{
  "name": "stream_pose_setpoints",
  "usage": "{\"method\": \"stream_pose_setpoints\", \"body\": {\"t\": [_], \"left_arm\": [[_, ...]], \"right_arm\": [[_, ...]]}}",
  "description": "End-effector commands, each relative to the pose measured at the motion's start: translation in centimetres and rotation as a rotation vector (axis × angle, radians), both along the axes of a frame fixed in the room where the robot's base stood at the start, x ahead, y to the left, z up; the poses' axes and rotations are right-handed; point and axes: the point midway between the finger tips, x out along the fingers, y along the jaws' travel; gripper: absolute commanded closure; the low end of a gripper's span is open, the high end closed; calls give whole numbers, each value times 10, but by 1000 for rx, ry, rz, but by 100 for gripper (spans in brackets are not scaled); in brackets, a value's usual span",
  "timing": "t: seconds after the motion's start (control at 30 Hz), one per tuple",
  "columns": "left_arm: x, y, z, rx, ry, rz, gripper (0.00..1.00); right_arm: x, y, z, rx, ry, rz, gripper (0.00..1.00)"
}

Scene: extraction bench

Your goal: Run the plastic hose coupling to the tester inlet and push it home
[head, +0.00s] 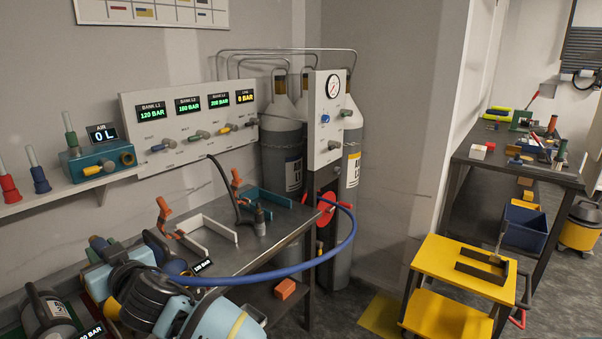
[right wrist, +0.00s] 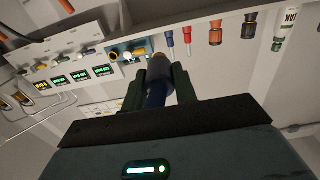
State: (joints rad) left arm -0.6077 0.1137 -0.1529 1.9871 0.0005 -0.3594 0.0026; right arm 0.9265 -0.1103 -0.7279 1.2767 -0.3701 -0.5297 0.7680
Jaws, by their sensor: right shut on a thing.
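My right gripper (right wrist: 160,85) is shut on the hose coupling (right wrist: 157,70), which sticks out beyond the two dark fingertips. The blue hose (head: 315,262) bends from the coupling across the front of the bench to the red reel. The tester is a teal block (head: 90,166) on the wall shelf, with a brass inlet (head: 127,158) at its right end and a yellow lever. In the right wrist view the tester (right wrist: 122,52) lies just beyond the coupling tip; whether they touch cannot be told. In the head view the coupling is largely hidden by my arm. My left gripper is out of view.
A steel bench (head: 270,238) holds orange-handled tools and a grey holder. Red and blue fittings (head: 38,180) stand on the shelf left of the tester. A gauge panel (head: 190,120) and gas cylinders (head: 283,150) stand behind. A yellow cart (head: 460,270) is at right.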

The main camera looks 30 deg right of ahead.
Motion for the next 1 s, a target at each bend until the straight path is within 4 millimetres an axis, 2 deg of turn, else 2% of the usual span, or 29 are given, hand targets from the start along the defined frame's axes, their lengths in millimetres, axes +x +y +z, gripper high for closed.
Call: {"method": "stream_pose_setpoints", "body": {"t": [0.7,1.0], "left_arm": [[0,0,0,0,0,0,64],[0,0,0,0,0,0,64]], "right_arm": [[24,-53,19,0,-2,-1,100],[26,-58,21,1,-2,1,100]]}}
